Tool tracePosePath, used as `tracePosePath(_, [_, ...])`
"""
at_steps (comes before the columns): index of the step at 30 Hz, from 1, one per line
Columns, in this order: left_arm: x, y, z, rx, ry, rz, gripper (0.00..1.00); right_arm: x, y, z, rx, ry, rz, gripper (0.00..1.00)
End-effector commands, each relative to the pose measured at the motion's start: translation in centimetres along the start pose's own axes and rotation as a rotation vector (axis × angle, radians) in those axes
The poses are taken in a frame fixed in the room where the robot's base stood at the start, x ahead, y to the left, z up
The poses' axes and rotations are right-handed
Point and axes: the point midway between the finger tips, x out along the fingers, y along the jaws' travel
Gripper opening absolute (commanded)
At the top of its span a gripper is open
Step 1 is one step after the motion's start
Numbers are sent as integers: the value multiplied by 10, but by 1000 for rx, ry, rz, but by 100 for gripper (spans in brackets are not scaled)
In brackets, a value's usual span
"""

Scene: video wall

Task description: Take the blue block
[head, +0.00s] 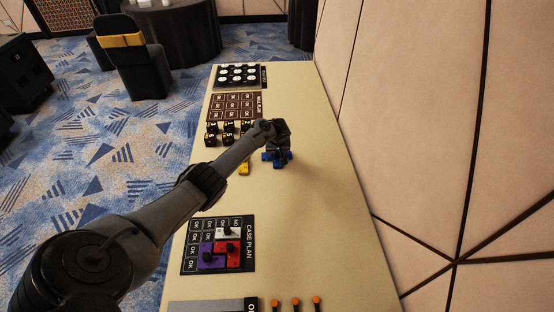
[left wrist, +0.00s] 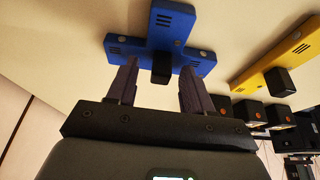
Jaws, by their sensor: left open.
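The blue block (left wrist: 172,25) is T-shaped with a black knob (left wrist: 161,72) on it and lies on the table. In the head view the blue block (head: 267,156) is partly hidden under my left gripper (head: 278,159). In the left wrist view my left gripper (left wrist: 157,85) is open, with its two fingers apart on either side of the black knob, near the block's crossbar. I cannot tell whether the fingers touch the block. My right gripper is not in view.
A yellow block (head: 244,168) lies just left of the blue one. The case plan board (head: 189,262) with purple, red and white pieces is nearer. Several black-and-yellow cubes (head: 212,134) and a brown board (head: 235,95) lie farther off. A wall (head: 390,130) stands right; table is clear there.

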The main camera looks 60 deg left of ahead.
Motion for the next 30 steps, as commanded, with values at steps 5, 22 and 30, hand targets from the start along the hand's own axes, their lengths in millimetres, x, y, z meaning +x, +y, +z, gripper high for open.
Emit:
tracePosePath(5, [-1, 0, 0, 0, 0, 0, 46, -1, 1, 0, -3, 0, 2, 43])
tracePosePath(22, [-1, 0, 0, 0, 0, 0, 0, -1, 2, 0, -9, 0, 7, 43])
tracePosePath(30, [-12, 0, -5, 0, -1, 0, 0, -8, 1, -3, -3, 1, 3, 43])
